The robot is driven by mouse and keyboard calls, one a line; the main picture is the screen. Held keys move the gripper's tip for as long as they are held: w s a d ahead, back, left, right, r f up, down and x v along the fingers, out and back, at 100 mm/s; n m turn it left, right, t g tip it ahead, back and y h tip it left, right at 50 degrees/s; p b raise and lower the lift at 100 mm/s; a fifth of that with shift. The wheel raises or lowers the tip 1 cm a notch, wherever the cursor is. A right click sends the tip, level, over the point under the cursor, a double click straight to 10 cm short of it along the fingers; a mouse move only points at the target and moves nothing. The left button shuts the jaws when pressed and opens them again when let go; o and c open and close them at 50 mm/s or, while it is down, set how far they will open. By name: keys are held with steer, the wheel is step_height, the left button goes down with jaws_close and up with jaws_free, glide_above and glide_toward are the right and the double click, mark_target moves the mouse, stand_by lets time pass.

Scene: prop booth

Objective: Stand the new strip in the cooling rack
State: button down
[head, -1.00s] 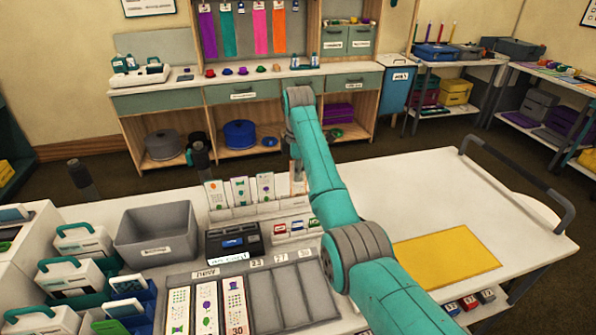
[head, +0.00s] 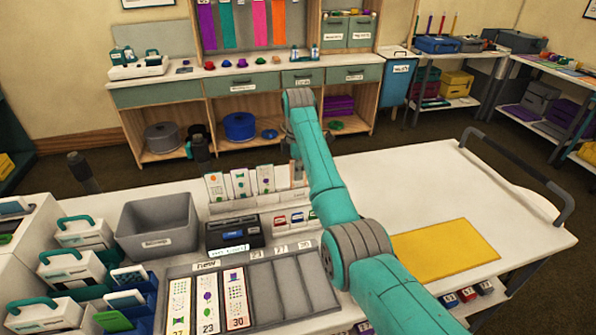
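The white cooling rack (head: 232,207) stands at the back of the worktable. My gripper is hidden behind my teal arm, near that end. A grey tray labelled "new" (head: 262,322) holds three printed strips, one marked 23 (head: 207,303) and one marked 30 (head: 236,298); its right slots look empty.
A black device (head: 234,232) and small coloured blocks (head: 281,221) sit between rack and tray. A grey bin (head: 157,228) stands left, near white handled units (head: 83,233). A yellow mat (head: 445,252) lies right, with clear tabletop behind it.

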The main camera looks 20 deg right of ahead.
steer(key=c, duration=1.2)
jaws_free()
steer(key=shift+c, duration=0.2)
